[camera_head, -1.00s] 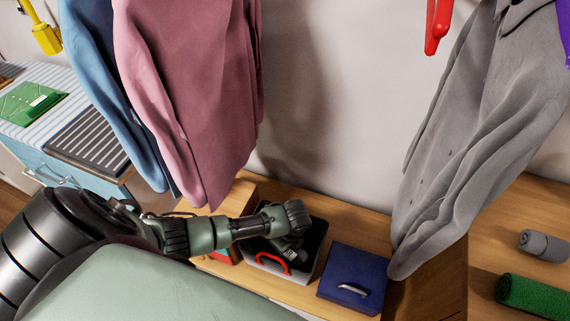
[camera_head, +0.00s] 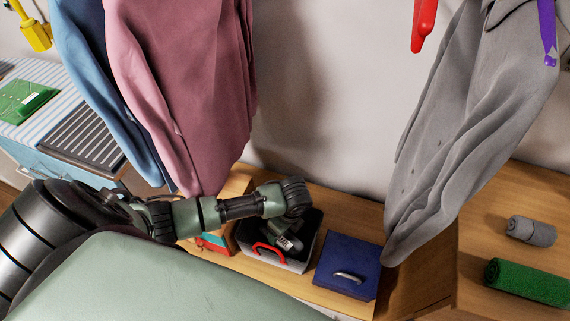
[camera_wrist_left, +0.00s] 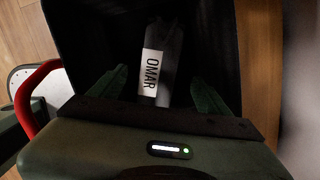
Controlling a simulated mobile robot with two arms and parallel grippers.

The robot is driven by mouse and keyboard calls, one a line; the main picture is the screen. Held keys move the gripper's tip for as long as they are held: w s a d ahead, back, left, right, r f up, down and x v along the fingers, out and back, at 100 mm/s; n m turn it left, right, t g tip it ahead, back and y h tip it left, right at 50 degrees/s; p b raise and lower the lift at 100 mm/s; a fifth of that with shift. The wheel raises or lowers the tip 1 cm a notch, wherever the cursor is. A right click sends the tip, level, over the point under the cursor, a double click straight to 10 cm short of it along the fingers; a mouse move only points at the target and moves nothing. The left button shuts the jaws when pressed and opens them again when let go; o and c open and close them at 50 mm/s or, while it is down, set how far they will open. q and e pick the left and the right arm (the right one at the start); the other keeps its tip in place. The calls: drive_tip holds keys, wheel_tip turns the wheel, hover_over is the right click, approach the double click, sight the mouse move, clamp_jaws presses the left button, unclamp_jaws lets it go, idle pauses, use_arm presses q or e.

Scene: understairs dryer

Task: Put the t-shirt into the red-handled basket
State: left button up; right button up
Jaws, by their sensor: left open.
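The red-handled basket stands on the wooden shelf in the head view, with a pale rim (camera_head: 316,238), dark inside and a red handle (camera_head: 266,248) at the front. The handle (camera_wrist_left: 36,98) and dark inner wall (camera_wrist_left: 85,35) also show in the wrist view. A dark grey cloth item with a white "OMAR" label (camera_wrist_left: 150,72), seemingly the t-shirt, lies inside the basket. My left gripper (camera_wrist_left: 160,82) is open, its green fingers spread either side of this item and apart from it. In the head view my wrist is over the basket and hides part of it. My right gripper is not in view.
A blue box (camera_head: 347,262) with a metal handle stands right of the basket. A red and teal item (camera_head: 213,243) is at its left. Pink (camera_head: 190,90), blue (camera_head: 95,80) and grey (camera_head: 440,130) shirts hang above. Rolled grey (camera_head: 531,231) and green (camera_head: 527,282) cloths lie right.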

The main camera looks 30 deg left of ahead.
sight(286, 238)
use_arm(q)
drive_tip(key=shift+d+r, duration=0.2)
drive_tip(key=shift+r, duration=0.9)
drive_tip(key=shift+d+r, duration=0.15)
drive_tip(key=shift+r, duration=0.95)
